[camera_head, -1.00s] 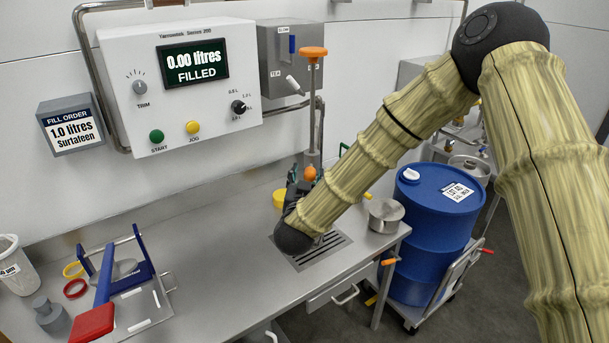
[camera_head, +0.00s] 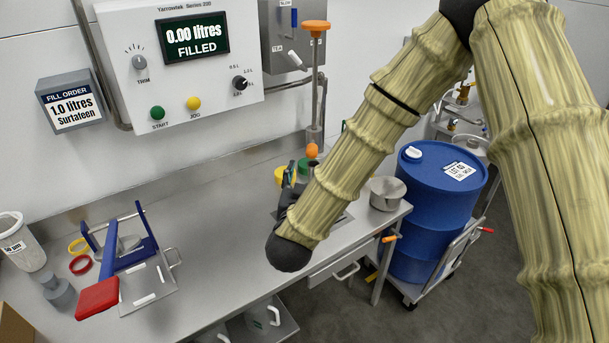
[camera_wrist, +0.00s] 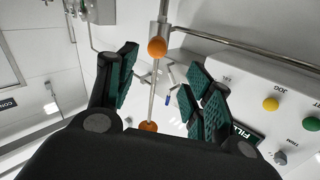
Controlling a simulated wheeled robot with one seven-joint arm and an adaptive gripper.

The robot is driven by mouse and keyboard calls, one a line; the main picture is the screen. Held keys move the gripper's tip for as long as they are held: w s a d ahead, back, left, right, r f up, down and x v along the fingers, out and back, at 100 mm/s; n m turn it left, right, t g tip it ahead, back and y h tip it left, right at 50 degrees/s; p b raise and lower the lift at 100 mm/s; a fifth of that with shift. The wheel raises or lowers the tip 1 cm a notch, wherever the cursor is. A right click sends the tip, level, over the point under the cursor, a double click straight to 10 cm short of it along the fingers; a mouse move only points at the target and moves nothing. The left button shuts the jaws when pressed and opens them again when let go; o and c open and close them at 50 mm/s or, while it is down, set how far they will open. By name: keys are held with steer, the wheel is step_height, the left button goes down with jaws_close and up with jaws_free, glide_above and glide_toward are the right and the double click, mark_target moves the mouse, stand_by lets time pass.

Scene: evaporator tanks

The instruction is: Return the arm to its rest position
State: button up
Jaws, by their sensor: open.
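My arm reaches down from the upper right in the head view, its sleeved links ending in a dark wrist over the steel counter (camera_head: 190,238). My gripper (camera_wrist: 160,88) is open in the wrist view, its green-padded fingers spread with nothing between them but background. In the head view the gripper is mostly hidden behind my wrist, near the upright filling rod with an orange knob (camera_head: 312,150). The rod's orange top (camera_head: 314,26) stands above it. Whether the fingers are clear of the rod is hard to tell.
A blue drum (camera_head: 430,210) on a trolley stands right of the counter, with a steel pot (camera_head: 388,194) near the counter's edge. The control panel (camera_head: 180,65) is on the wall. A blue-and-red lever device (camera_head: 125,260) sits at left. The counter's middle is clear.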

steer(key=s+d+f+n+g+y, duration=0.1)
steer(key=s+d+f+g, duration=0.25)
steer(key=f, duration=0.55)
steer(key=s+d+f+n+g+y, duration=0.15)
steer(key=s+f, duration=0.35)
steer(key=f, duration=0.5)
steer(key=s+d+f+g+y, duration=0.1)
steer(key=s+d+f+g, duration=0.25)
steer(key=f, duration=0.55)
steer(key=s+d+f+g, duration=0.3)
steer(key=s+d+f, duration=0.1)
steer(key=s, duration=0.5)
steer(key=s+d+f+g, duration=0.3)
steer(key=s+d+f, duration=0.1)
steer(key=s, duration=0.6)
steer(key=s+d+f+g, duration=0.3)
steer(key=s+d+f, duration=0.2)
steer(key=s, duration=0.5)
steer(key=shift+f+n, duration=0.35)
steer(key=shift+f, duration=0.5)
steer(key=shift+h, duration=0.35)
